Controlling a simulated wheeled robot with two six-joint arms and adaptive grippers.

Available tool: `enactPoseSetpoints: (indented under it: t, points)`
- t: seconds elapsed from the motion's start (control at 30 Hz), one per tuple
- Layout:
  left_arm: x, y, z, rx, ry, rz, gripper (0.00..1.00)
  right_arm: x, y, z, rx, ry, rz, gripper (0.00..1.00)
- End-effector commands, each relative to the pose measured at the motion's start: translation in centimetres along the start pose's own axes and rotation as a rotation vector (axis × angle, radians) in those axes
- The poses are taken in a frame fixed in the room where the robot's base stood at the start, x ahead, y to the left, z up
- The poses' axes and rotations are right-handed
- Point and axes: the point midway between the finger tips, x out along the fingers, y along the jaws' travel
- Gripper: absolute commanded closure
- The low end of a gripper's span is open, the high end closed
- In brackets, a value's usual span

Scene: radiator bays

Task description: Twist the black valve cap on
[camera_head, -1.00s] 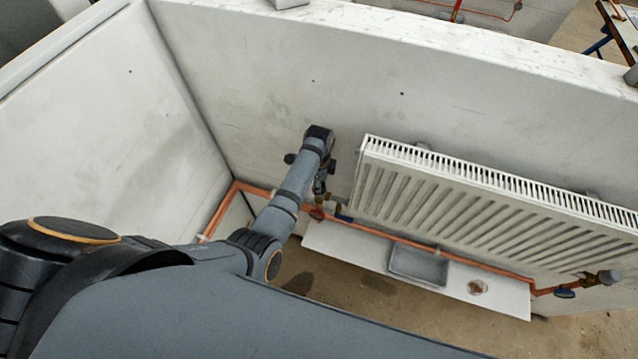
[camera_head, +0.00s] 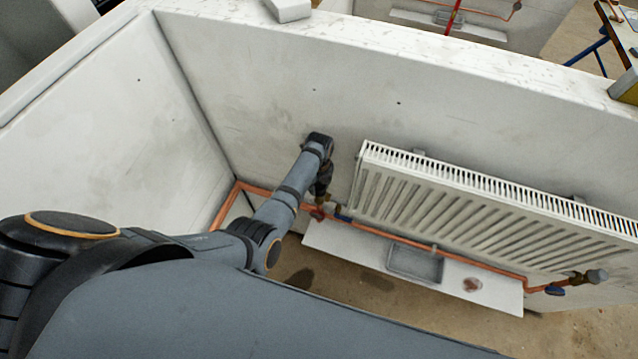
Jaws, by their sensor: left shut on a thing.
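My left gripper (camera_head: 322,190) points down at the left end of the white radiator (camera_head: 480,205), over the brass valve (camera_head: 335,201) on the copper pipe. My own arm hides most of its fingers. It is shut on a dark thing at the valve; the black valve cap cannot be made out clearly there. I cannot tell whether the cap is seated or tilted. My right gripper is not in view.
A copper pipe (camera_head: 390,237) runs low along the wall. A white board (camera_head: 345,243) on the floor bears a grey tray (camera_head: 415,263) and a small reddish-brown thing (camera_head: 472,285). Another valve (camera_head: 597,276) is at the radiator's right end. A side wall (camera_head: 110,130) closes the left.

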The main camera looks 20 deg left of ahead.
Motion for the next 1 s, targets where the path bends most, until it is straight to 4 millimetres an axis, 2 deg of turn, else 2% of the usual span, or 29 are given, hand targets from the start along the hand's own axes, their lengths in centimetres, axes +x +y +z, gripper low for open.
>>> enactPoseSetpoints:
  t: [0.1, 0.17, 0.4, 0.6, 0.63, 0.7, 0.83, 1.0]
  points:
    - [0.24, 0.10, -0.29, 0.155, 0.008, 0.003, 0.94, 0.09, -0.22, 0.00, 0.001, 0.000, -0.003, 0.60]
    - [0.23, 0.10, -0.31, 0.189, 0.008, 0.004, 0.94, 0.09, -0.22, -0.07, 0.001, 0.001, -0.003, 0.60]
    - [0.19, 0.17, -0.36, 0.200, 0.006, 0.006, 0.90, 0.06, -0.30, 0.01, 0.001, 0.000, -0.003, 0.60]
    - [0.18, 0.22, -0.36, 0.198, -0.023, -0.009, 0.94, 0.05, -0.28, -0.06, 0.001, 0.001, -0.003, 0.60]
    - [0.18, 0.21, -0.37, 0.197, -0.023, -0.009, 0.63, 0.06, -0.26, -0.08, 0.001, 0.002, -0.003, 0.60]
    - [0.17, 0.17, -0.35, 0.197, -0.023, -0.010, 0.54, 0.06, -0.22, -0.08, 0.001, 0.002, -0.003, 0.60]
    - [0.11, 0.12, -0.27, 0.195, -0.025, -0.012, 0.38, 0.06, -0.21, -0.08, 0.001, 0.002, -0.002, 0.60]
    - [0.07, 0.08, -0.21, 0.194, -0.027, -0.014, 0.38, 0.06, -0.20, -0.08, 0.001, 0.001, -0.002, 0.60]
